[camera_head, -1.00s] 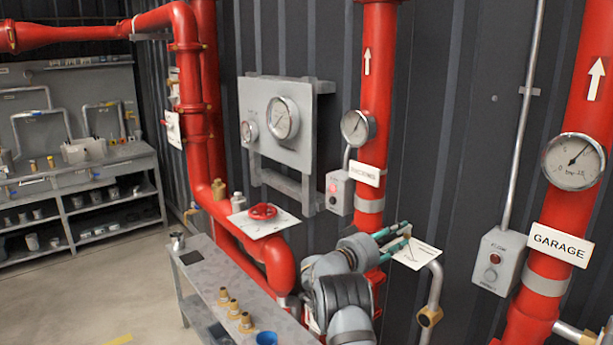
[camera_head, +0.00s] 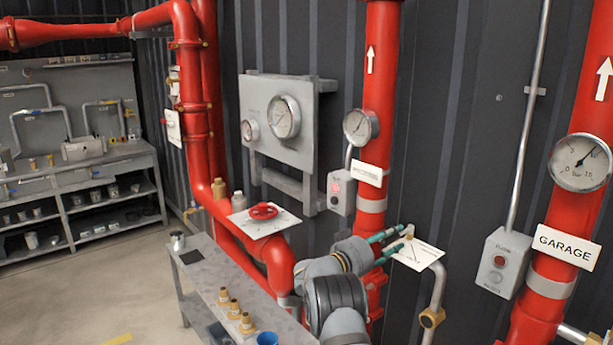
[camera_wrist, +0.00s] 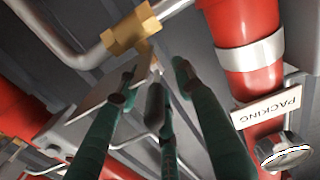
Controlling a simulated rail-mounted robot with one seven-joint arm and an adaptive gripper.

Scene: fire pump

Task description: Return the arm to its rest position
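My gripper (camera_head: 399,239) is in front of the wall, right of the red pipe with the PACKING label. In the wrist view, its green fingers (camera_wrist: 155,88) are spread apart with nothing visibly held between them. A brass valve fitting (camera_wrist: 130,32) on a grey pipe lies just beyond the fingertips. In the head view, a small brass part (camera_head: 408,231) shows at the white plate (camera_head: 418,254) beside the fingers. I cannot tell whether a fingertip touches the plate.
The GARAGE pipe (camera_head: 549,287) and a switch box (camera_head: 503,262) are to the right.

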